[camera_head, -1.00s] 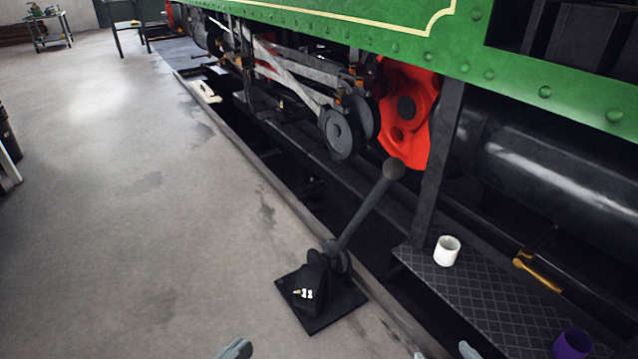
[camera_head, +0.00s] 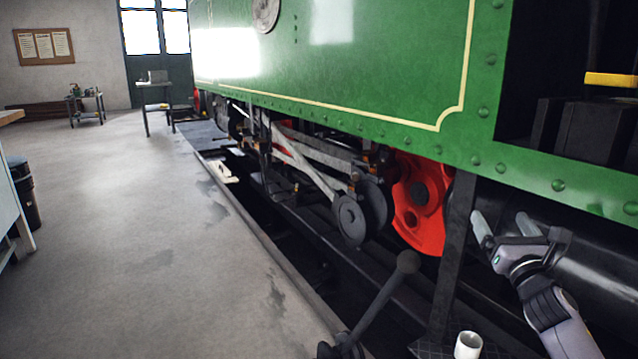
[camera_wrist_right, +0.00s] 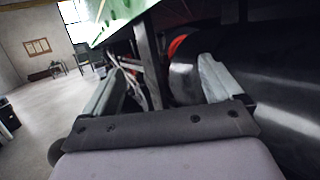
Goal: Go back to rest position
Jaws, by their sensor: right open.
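My right gripper (camera_head: 503,228) is open and empty at the right of the head view. It is raised in front of the dark cylinder under the green tram body. In the right wrist view its two grey fingers (camera_wrist_right: 160,88) stand wide apart with nothing between them. My left gripper does not show in the head view.
The green tram (camera_head: 350,85) fills the right side, with a red wheel (camera_head: 421,200) below. A black lever (camera_head: 380,298) rises beside the pit edge. A white cup (camera_head: 467,345) stands on the step at the bottom. The floor (camera_head: 130,220) at left is clear.

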